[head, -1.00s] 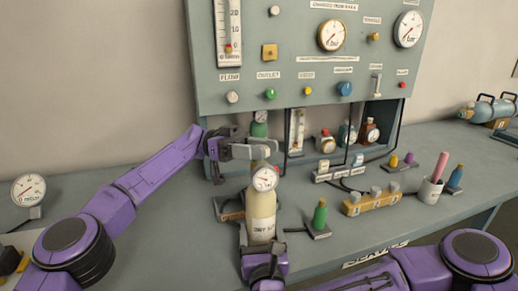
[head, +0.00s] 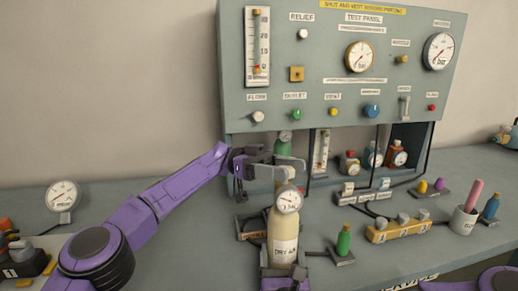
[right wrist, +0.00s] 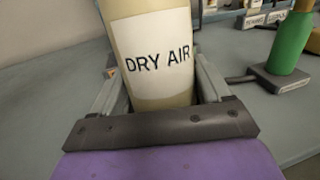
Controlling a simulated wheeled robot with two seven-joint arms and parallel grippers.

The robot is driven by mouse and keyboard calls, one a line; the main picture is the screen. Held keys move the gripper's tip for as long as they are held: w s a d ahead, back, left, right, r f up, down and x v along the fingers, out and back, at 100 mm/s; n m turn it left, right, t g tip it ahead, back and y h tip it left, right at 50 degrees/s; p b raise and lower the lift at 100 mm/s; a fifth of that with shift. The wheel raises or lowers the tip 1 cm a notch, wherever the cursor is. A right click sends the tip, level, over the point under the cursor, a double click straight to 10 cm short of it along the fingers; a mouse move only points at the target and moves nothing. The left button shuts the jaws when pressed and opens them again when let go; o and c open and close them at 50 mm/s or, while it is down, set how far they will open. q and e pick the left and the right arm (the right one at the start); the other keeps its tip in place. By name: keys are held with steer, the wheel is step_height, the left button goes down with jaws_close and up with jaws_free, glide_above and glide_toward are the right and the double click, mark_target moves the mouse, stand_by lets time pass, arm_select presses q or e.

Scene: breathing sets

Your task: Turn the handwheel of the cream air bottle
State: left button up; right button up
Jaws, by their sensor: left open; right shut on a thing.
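The cream air bottle (head: 283,232) stands upright on the bench, with a white label reading "DRY AIR" and a round white gauge (head: 288,199) near its top. It also fills the middle of the right wrist view (right wrist: 150,45). My right gripper (head: 284,272) is shut on the bottle's lower body, one finger on each side. My left gripper (head: 290,170) is open at the top of the bottle, just above the gauge. The handwheel is hidden or too small to make out behind the left gripper's fingers.
A grey test panel (head: 330,105) with gauges and knobs stands behind. A green bottle (head: 344,240) stands right of the cream bottle, with a yellow block (head: 392,233) and a white cup (head: 463,220) further right. A loose gauge (head: 62,196) stands at left.

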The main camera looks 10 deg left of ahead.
arm_select(q)
steer(key=n+t, duration=0.3)
steer(key=t, duration=0.1)
steer(key=n+t+h, duration=0.1)
steer(key=n+t, duration=0.1)
steer(key=t, duration=0.3)
steer(key=shift+s+a+n, duration=0.1)
steer(key=shift+s+n, duration=0.05)
steer(key=shift+n, duration=0.25)
steer(key=n+t+y, duration=0.1)
steer(key=n+t, duration=0.1)
steer(key=t, duration=0.1)
steer(key=n+t, duration=0.2)
steer(key=t, duration=0.2)
steer(key=shift+s+n+t+y, duration=0.1)
steer(key=shift+n+t+y, duration=0.2)
steer(key=shift+n+y, duration=0.1)
steer(key=v, duration=1.1)
steer(key=w+a+r+m+t+y, duration=0.2)
steer(key=w+r+m+y, duration=0.1)
steer(key=w+m, duration=0.4)
steer(key=w+a+r+m+t+y, duration=0.2)
steer(key=w+m+y, duration=0.4)
steer(key=m, duration=0.5)
steer(key=w+a+r+m+t+y, duration=0.3)
steer(key=w+r+m+t+y, duration=0.1)
steer(key=w+m, duration=0.4)
steer(key=shift+r+m, duration=0.6)
steer(key=shift+m, duration=0.2)
